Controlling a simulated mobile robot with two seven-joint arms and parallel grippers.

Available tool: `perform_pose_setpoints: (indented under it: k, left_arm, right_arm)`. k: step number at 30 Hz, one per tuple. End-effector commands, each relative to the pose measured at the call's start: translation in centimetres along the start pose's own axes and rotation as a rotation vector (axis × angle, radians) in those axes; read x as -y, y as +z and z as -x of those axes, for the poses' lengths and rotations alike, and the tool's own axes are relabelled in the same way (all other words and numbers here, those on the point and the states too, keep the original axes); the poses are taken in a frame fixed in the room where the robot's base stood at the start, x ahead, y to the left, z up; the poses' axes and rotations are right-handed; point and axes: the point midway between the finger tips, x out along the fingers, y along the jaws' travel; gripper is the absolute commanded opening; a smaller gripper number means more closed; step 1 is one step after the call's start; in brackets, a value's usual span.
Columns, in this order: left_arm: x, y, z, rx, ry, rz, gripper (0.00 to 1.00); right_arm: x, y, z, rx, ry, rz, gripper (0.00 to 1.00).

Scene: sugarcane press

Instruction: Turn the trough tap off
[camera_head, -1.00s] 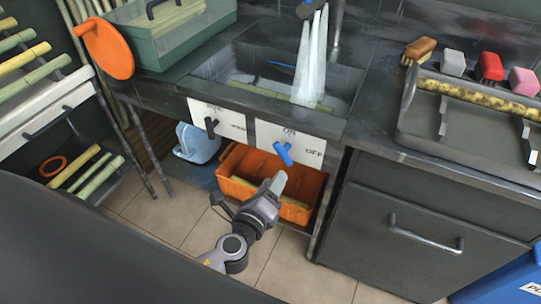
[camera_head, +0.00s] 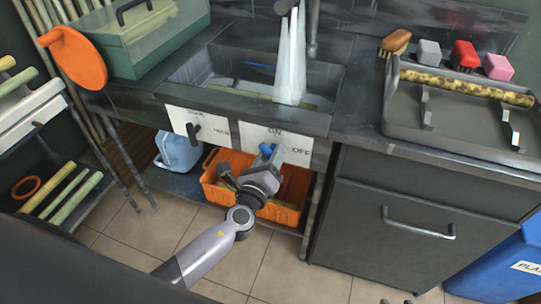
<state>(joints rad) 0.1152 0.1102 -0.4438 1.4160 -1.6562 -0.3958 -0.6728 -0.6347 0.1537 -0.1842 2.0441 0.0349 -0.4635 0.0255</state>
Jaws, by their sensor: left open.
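The blue tap lever (camera_head: 266,149) sits on the front of the trough (camera_head: 185,98), on a white plate (camera_head: 300,143) marked ON at the top and OFF at the right. My left gripper (camera_head: 264,160) is open at the lever and overlaps its lower part. Whether the fingers touch it or stand around it, I cannot tell. White streams of water (camera_head: 290,62) fall into the trough.
A second plate with a black lever (camera_head: 194,133) is to the left. Below are an orange crate (camera_head: 212,187) and a blue jug (camera_head: 180,150). A drawer cabinet (camera_head: 400,225) stands to the right. Bare tiled floor (camera_head: 130,240) lies in front.

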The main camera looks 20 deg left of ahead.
Motion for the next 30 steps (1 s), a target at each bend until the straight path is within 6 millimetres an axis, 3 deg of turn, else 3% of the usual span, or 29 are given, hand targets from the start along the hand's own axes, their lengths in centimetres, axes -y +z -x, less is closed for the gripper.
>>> perform_pose_setpoints:
  k: [9,10,13,14,23,30]
  left_arm:
    - [0.0,0.0,-0.3,0.0,0.0,0.001,0.44]
    - [0.0,0.0,-0.3,0.0,0.0,0.001,0.38]
    - [0.0,0.0,-0.3,0.0,0.0,0.001,0.05]
    - [0.0,0.0,-0.3,0.0,0.0,0.001,0.0]
    - [-0.1,-0.1,-0.3,-0.001,0.0,0.023,0.0]
    - [-0.1,-0.3,-0.2,-0.001,0.0,0.136,0.0]
  right_arm:
    - [0.1,0.0,0.0,-0.002,0.0,-0.004,0.43]
    - [0.1,0.0,0.0,-0.002,0.0,-0.004,0.43]
    - [0.1,0.0,0.0,-0.002,0.0,-0.004,0.43]
    - [0.1,0.0,0.0,-0.002,0.0,-0.004,0.43]
    - [0.1,0.2,-0.2,-0.001,0.0,-0.004,0.43]
    - [0.0,1.1,-0.9,-0.001,0.0,-0.004,0.43]
